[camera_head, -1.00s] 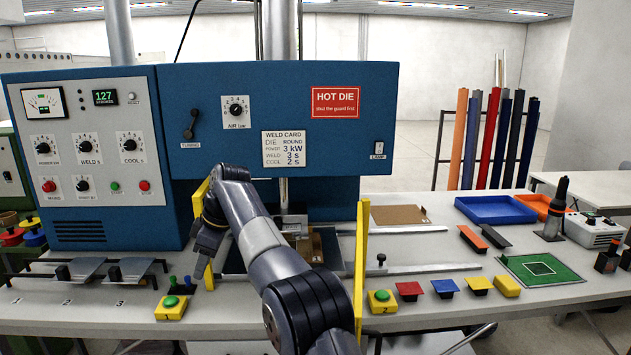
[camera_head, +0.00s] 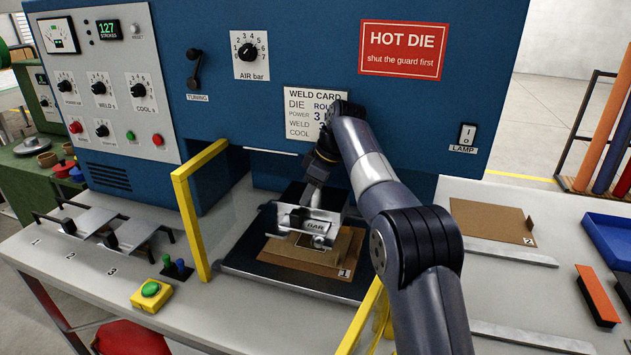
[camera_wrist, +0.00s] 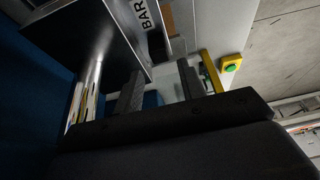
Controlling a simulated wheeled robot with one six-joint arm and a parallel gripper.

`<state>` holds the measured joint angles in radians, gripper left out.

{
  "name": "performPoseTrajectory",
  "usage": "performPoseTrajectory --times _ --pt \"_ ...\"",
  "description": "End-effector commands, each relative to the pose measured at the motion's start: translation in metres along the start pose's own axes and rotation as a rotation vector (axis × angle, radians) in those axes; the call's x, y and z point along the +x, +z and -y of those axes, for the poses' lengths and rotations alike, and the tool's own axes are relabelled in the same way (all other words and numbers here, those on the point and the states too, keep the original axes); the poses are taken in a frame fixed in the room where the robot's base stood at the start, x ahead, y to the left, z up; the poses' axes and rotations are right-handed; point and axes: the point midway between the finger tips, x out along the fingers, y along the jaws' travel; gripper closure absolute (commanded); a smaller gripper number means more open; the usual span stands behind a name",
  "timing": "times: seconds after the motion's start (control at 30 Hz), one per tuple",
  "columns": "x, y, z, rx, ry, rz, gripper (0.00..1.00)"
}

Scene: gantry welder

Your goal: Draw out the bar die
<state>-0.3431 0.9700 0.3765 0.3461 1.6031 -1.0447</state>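The bar die (camera_head: 328,228) is a silver block with a BAR label on its front, in the press above a brown card work piece (camera_head: 288,255). In the wrist view the die (camera_wrist: 110,25) fills the upper left as a dark, bright-edged block with the BAR label. My gripper (camera_head: 310,196) reaches in from the right, close at the die's left part. In the wrist view the two fingers of my gripper (camera_wrist: 160,72) stand apart with a gap and nothing clearly held between them. Whether a finger touches the die I cannot tell.
A yellow guard post (camera_head: 188,215) stands left of the die, and another yellow bar (camera_head: 362,318) is in front, partly behind my arm. A yellow button box (camera_head: 151,296) sits at the front left. A brown card (camera_head: 490,220) lies at the right.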

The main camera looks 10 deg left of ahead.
Motion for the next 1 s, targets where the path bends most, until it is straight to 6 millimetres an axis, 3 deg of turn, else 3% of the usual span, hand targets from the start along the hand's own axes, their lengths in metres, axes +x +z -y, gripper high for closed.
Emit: performPoseTrajectory --times 0.1,0.4,0.83,1.0 --pt "0.025 0.001 0.001 0.000 -0.004 0.002 0.62" --pt "0.067 0.000 0.000 0.002 -0.002 0.002 0.62" --pt "0.078 0.000 0.000 0.001 0.000 0.000 0.62" --pt "0.077 0.000 0.000 0.001 0.000 0.000 0.75"
